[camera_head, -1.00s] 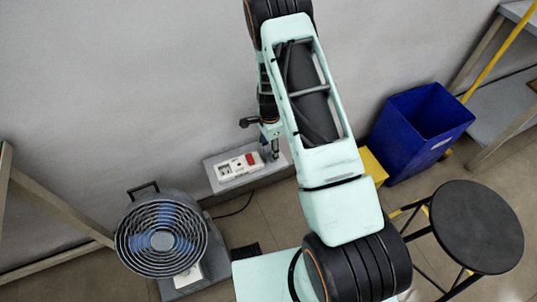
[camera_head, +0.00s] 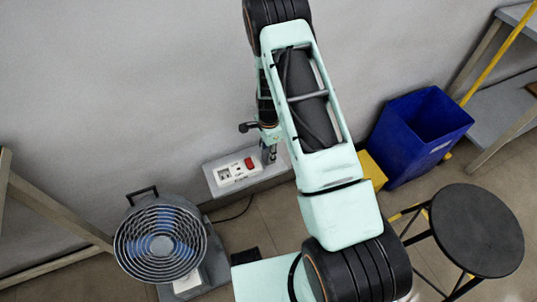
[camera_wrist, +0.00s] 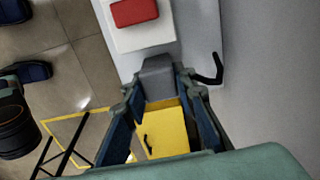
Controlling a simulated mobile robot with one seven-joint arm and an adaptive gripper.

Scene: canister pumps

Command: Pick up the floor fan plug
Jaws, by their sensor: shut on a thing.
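My gripper (camera_wrist: 160,95) is shut on a grey block-like plug (camera_wrist: 158,78), seen between the fingertips in the wrist view. In the head view my gripper (camera_head: 268,155) is just right of the white power strip, over the grey ledge, and the plug cannot be made out there. The floor fan (camera_head: 160,243) stands on the floor at the lower left, with a dark cord (camera_head: 233,211) running right from it. In the wrist view a short black curved piece (camera_wrist: 211,70) shows right of the plug; I cannot tell whether it is joined to it.
The white power strip (camera_head: 236,171) with a red switch lies on the grey ledge (camera_head: 215,190) against the wall. A blue bin (camera_head: 405,150), a yellow box (camera_head: 371,172) and a black stool (camera_head: 476,228) stand at the right. Wooden supports are at the left.

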